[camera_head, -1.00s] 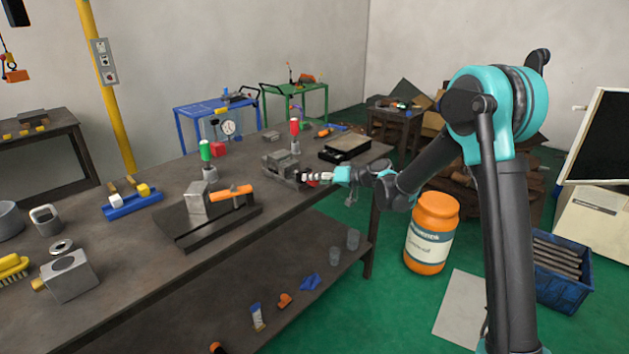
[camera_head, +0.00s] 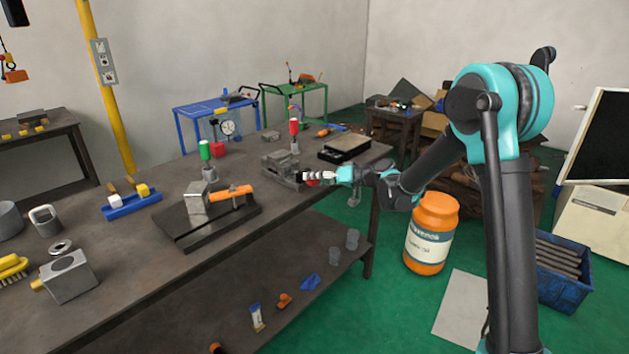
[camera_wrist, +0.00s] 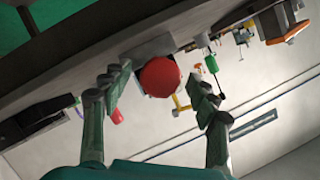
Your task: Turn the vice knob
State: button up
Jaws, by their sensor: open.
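The vice (camera_head: 278,163) is a grey block-shaped body on the dark bench near its right edge. Its red round knob shows in the wrist view (camera_wrist: 160,77), facing the camera in front of the grey vice body (camera_wrist: 150,47). In the head view the knob (camera_head: 312,181) is small and partly covered by my gripper. My gripper (camera_wrist: 160,85) is open, with one finger on each side of the knob. In the head view my gripper (camera_head: 317,176) is at the vice's right side. I cannot tell whether the fingers touch the knob.
A red-handled tool (camera_head: 294,128) stands close behind the vice, and a black-and-grey box (camera_head: 346,147) lies to its right. An orange-handled clamp (camera_head: 231,195) on a dark plate is to the left. An orange jar (camera_head: 430,232) stands on the floor beside the bench.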

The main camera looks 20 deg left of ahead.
jog(key=v, duration=1.1)
jog(key=shift+c, duration=0.2)
